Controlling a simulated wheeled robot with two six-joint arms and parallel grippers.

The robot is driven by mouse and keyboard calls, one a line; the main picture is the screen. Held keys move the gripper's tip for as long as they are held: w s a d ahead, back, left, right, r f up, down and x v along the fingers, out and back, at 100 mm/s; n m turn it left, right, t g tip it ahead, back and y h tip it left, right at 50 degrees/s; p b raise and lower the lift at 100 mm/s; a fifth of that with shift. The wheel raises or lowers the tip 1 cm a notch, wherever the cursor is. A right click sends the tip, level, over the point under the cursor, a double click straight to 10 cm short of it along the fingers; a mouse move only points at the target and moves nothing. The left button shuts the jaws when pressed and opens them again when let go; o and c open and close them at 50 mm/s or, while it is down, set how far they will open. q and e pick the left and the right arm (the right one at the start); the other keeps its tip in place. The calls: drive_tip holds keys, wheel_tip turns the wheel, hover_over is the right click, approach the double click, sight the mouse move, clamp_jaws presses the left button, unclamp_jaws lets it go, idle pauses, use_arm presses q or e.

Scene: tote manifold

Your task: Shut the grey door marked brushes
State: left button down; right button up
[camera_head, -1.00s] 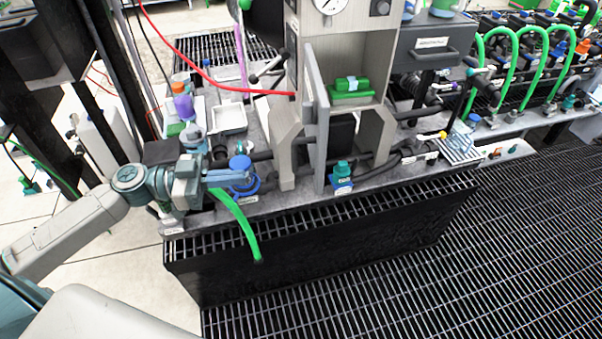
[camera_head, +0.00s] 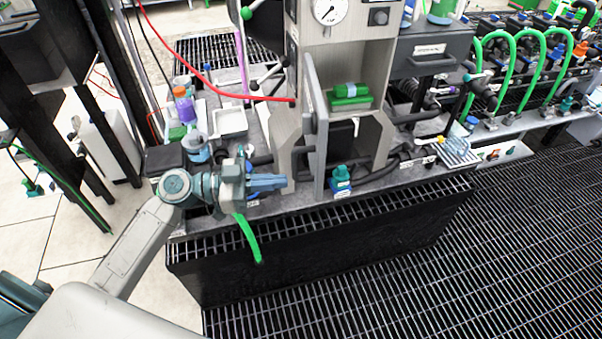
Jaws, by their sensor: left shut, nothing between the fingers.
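The grey door (camera_head: 316,120) stands open on the front of the grey cabinet (camera_head: 372,55). It is seen nearly edge-on, swung out toward me from the cabinet's left side; I cannot read any marking on it. Green items (camera_head: 349,94) show on the shelf inside the open cabinet. My left gripper (camera_head: 284,182) is shut and empty. It points right, its tips a short way left of the door's lower part, and I see a small gap between them. My right gripper is not in view.
A blue-green valve (camera_head: 341,178) sits on the bench edge just right of the door's foot. A green hose (camera_head: 246,238) hangs below my left gripper. A white tray (camera_head: 229,121) and bottles stand at left. A dark drawer unit (camera_head: 432,50) is right of the cabinet.

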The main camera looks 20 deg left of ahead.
sight(316, 179)
use_arm(q)
drive_tip(key=p+x, duration=0.1)
drive_tip(key=x, duration=0.1)
drive_tip(key=p+x, duration=0.1)
drive_tip(key=x, duration=0.1)
drive_tip(key=shift+w+d+r+p, duration=0.15)
drive_tip(key=shift+d+r+p, duration=0.05)
drive_tip(key=shift+d+p, duration=0.1)
drive_tip(key=shift+w+d+f, duration=0.15)
drive_tip(key=shift+w+d, duration=0.1)
drive_tip(key=shift+d, duration=0.3)
